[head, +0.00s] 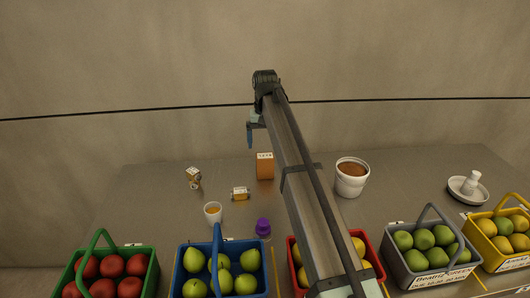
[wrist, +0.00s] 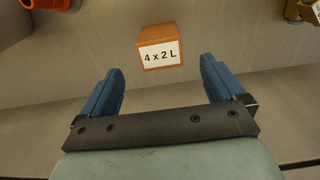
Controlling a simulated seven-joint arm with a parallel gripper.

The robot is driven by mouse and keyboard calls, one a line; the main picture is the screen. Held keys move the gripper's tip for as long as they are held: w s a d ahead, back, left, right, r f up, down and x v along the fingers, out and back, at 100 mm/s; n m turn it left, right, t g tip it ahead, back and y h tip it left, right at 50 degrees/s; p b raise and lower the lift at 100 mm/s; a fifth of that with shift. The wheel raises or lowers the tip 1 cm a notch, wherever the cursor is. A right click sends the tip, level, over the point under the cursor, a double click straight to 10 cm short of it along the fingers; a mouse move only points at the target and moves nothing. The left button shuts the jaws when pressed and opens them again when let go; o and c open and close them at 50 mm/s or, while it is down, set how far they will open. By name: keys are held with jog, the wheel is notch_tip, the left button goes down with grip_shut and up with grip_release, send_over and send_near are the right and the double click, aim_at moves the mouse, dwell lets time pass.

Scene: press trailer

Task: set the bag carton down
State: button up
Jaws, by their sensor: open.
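The bag carton is a small orange-brown box (head: 265,168) with a white label, standing upright on the grey counter in the middle of the head view. In the wrist view the carton (wrist: 162,37) shows its label, "4 x 2 L", just beyond and between the fingertips. My gripper (head: 249,132) is above the counter, a little left of the carton in the head view. Its blue fingers (wrist: 161,72) are spread wide with nothing between them, and the carton appears apart from both.
On the counter (head: 130,200) are a white tub with brown contents (head: 351,179), a white cup (head: 213,213), a small yellow-white pack (head: 240,194), another small item (head: 193,177), a purple-capped jar (head: 263,227) and a white dish (head: 467,190). Several fruit baskets line the front.

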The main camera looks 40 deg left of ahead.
jog(key=shift+r, duration=1.6)
